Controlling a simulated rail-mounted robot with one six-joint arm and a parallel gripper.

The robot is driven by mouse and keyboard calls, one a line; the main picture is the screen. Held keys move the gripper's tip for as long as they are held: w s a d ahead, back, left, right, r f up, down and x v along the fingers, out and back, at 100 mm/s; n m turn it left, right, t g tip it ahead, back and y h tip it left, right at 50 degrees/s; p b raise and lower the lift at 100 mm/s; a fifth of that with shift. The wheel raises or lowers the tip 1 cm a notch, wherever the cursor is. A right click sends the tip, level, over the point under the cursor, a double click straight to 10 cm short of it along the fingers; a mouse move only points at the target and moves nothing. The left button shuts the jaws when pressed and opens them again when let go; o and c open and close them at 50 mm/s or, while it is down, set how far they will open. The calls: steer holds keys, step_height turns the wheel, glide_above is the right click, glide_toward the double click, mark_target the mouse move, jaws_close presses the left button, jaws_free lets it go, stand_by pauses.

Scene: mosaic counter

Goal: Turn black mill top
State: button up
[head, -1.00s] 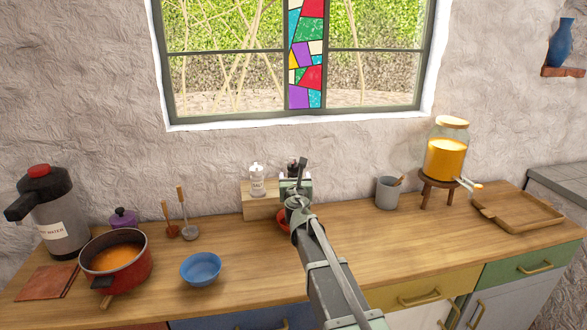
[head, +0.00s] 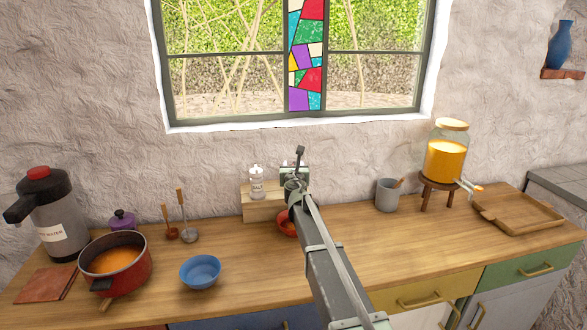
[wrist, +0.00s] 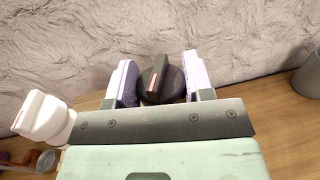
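The black mill top (wrist: 160,82) shows in the wrist view as a dark round knob with a pale-and-red stripe. It sits between the two pale fingers of my gripper (wrist: 161,80), one finger on each side. Little or no gap shows, and I cannot tell whether both fingers press on it. In the head view my gripper (head: 297,172) is over the small wooden stand, and it hides the black mill. The white mill (head: 257,182) stands on the stand to the left. It also shows at the left of the wrist view (wrist: 45,118).
The wooden stand (head: 262,211) is by the wall. A red bowl (head: 286,229) is partly behind my arm. A blue bowl (head: 200,271) and red pot (head: 117,276) are left. A grey cup (head: 387,194) and juice dispenser (head: 446,160) are right, with clear counter before them.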

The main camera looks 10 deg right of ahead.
steer(key=shift+c, duration=1.4)
steer(key=shift+m+h, duration=0.3)
steer(key=shift+h, duration=0.3)
steer(key=m+g+h, duration=0.1)
steer(key=m+h, duration=0.1)
steer(key=h, duration=0.1)
steer(key=m+g+h, duration=0.2)
steer(key=m+h, duration=0.1)
steer(key=h, duration=0.1)
steer(key=shift+w+a, duration=0.15)
steer(key=shift+m+g+h, duration=1.8)
steer(key=shift+g+h, duration=0.1)
steer(key=shift+g, duration=0.2)
steer(key=o, duration=0.9)
